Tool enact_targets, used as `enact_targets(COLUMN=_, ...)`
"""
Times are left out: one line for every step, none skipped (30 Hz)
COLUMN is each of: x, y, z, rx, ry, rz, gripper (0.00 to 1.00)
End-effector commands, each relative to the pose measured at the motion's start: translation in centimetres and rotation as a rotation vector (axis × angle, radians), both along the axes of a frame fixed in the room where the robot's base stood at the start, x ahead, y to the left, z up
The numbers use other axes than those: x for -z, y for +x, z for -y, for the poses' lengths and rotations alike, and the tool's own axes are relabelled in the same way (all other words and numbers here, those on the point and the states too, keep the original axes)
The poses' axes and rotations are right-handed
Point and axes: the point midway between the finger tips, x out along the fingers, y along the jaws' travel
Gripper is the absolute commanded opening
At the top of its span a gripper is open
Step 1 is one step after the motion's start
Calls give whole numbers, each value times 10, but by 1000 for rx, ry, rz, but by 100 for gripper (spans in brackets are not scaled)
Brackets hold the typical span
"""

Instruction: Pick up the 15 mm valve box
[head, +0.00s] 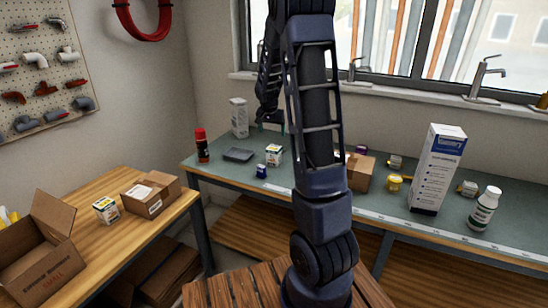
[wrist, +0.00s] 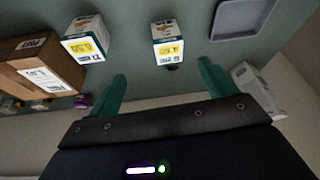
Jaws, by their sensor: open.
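In the wrist view, a small white, green and yellow valve box (wrist: 167,45) stands on the bench, ahead of the space between my fingers and apart from them. Its label looks like 15, though the print is small. The head view shows this box (head: 273,156) below my gripper (head: 271,124). A similar box (wrist: 88,38) stands left of it in the wrist view; its number looks like 22, and my arm hides it in the head view. My gripper (wrist: 162,85) is open, with nothing between its teal fingers.
A grey tray (wrist: 243,17) and a cardboard box (wrist: 42,67) flank the valve boxes. A blue jar (head: 261,171), a red-capped can (head: 202,146) and a tall white carton (head: 239,118) are nearby. Another small box (head: 106,210) is on the left wooden table.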

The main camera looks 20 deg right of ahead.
Motion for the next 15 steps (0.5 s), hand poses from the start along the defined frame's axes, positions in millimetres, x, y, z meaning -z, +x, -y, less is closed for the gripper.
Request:
enact_targets(x=13, y=12, z=2, rx=14, ry=-8, rz=-3, gripper=84)
enact_targets(x=19, y=17, z=4, rx=23, ry=-13, rz=-4, gripper=84)
enact_targets(x=27, y=25, z=6, rx=36, ry=-18, rz=-3, gripper=84)
enact_targets(x=32, y=30, z=8, rx=44, ry=-22, rz=-1, gripper=84)
enact_targets(x=37, y=35, z=9, rx=52, ry=-26, rz=0, gripper=84)
enact_targets(x=43, y=40, z=11, rx=62, ry=-29, rz=1, gripper=84)
enact_targets(x=47, y=44, z=12, rx=67, ry=-33, rz=1, gripper=84)
enact_targets(x=51, y=47, z=13, rx=71, ry=-35, rz=3, gripper=84)
enact_targets(x=54, y=51, z=14, rx=78, ry=-39, rz=5, gripper=84)
enact_targets(x=57, y=53, z=15, rx=81, ry=-41, rz=6, gripper=84)
enact_targets(x=59, y=55, z=16, rx=84, ry=-42, rz=6, gripper=84)
enact_targets(x=61, y=56, z=16, rx=86, ry=-44, rz=7, gripper=84)
enact_targets(x=62, y=57, z=16, rx=88, ry=-45, rz=7, gripper=84)
enact_targets(x=64, y=58, z=17, rx=89, ry=-45, rz=8, gripper=84)
enact_targets(x=66, y=59, z=18, rx=90, ry=-46, rz=7, gripper=84)
